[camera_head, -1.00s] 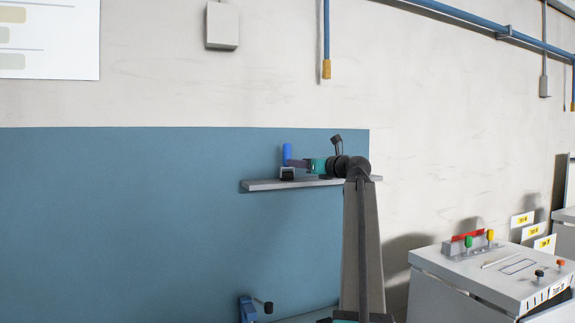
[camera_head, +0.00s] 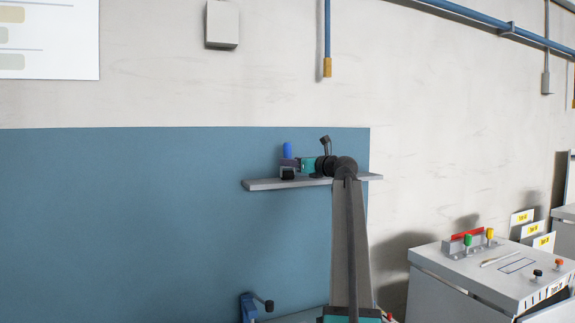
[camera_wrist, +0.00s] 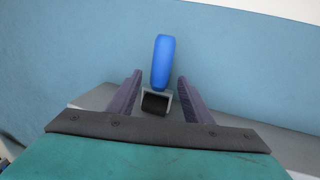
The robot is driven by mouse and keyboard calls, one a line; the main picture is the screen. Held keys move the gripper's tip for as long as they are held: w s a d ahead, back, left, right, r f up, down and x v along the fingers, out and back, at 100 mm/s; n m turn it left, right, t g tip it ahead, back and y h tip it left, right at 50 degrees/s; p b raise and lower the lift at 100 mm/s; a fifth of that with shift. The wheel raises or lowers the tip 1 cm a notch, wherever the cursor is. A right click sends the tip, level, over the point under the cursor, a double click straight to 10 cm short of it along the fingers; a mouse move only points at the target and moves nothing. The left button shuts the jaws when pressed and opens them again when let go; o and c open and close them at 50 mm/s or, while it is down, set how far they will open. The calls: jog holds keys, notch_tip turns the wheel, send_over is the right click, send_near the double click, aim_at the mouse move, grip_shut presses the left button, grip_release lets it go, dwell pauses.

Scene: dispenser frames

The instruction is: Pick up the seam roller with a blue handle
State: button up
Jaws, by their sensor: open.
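The seam roller has a blue handle (camera_wrist: 163,60) that points up and a dark roller (camera_wrist: 154,103) in a grey fork at its lower end. In the head view the handle (camera_head: 287,149) rises above the shelf, with the dark roller (camera_head: 287,173) at shelf level. My gripper (camera_wrist: 157,85) is open, with one purple finger on each side of the seam roller and a visible gap to each. In the head view my gripper (camera_head: 291,164) is level with the lower part of the tool and partly covers it.
The grey shelf (camera_head: 262,185) is mounted on a blue wall panel (camera_head: 120,220). A blue clamp-like tool (camera_head: 248,307) is below the shelf. A grey cabinet (camera_head: 455,279) with coloured knobs stands at the right. The shelf's left end is clear.

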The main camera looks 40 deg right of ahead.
jog(key=w, duration=0.1)
jog(key=w+p, duration=0.1)
jog(key=shift+w+d+r, duration=0.1)
jog(key=shift+w+d, duration=0.1)
jog(key=shift+w, duration=0.15)
jog(key=shift+w+p, duration=0.3)
jog(key=shift+w, duration=0.1)
grip_shut()
